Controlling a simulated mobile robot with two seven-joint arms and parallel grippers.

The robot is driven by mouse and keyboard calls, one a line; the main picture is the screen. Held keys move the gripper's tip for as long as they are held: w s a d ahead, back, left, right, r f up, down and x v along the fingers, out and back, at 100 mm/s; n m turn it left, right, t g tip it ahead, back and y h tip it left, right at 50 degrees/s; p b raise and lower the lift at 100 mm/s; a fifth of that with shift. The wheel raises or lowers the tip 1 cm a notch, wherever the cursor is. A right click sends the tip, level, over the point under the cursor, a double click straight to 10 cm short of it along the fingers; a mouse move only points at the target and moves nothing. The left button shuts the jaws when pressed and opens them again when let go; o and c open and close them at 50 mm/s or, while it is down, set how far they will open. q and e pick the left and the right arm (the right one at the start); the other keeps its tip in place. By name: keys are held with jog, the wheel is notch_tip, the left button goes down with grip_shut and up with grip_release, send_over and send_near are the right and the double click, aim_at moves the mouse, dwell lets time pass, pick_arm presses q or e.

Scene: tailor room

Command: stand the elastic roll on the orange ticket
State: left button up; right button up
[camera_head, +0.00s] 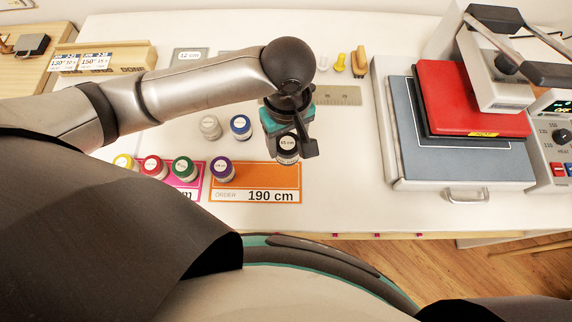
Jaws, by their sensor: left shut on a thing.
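My left gripper (290,133) points down and is shut on a dark roll with a white label (287,144), the elastic roll. The roll is upright at the far edge of the orange ticket (255,182), which reads "190 cm". The roll's base overlaps that edge in the picture; I cannot tell whether it touches the ticket. A purple roll (222,169) stands on the left part of the same ticket. The gripper hides the top of the held roll. My right gripper is not in view.
A pink ticket (188,193) lies left of the orange one, with green (184,168), red (154,167) and yellow (125,163) rolls around it. Grey (210,127) and blue (240,126) rolls stand behind. A heat press (460,172) fills the right side.

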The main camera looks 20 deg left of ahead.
pick_arm(q)
notch_tip(320, 180, down, 12)
jog(key=shift+f+b, duration=0.15)
jog(key=shift+b, duration=0.85)
jog(key=shift+f, duration=0.15)
jog(key=o, duration=1.4)
jog(key=shift+c, duration=0.2)
notch_tip(320, 180, up, 12)
jog(key=shift+r+p, duration=0.2)
jog(key=shift+p, duration=0.95)
